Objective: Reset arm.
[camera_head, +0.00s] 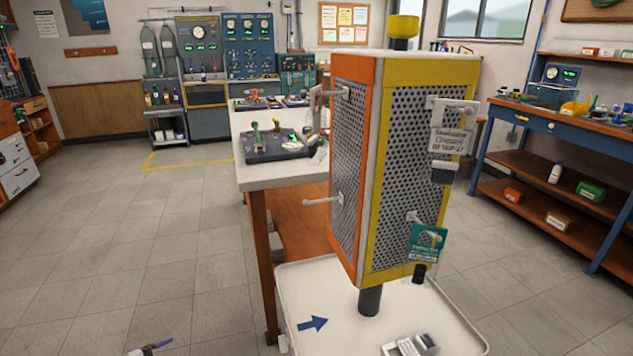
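What looks like the tip of my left gripper (150,348), white with a dark purple finger, shows at the bottom edge, low over the floor at left. I see nothing held in either one.
A rotating display stand (398,150) with orange and yellow perforated panels rises close ahead, with hooks, a tag and a green packet (427,243). A white-topped workbench (262,178) stands behind it. A blue bench (560,122) is at right. The floor at left is clear.

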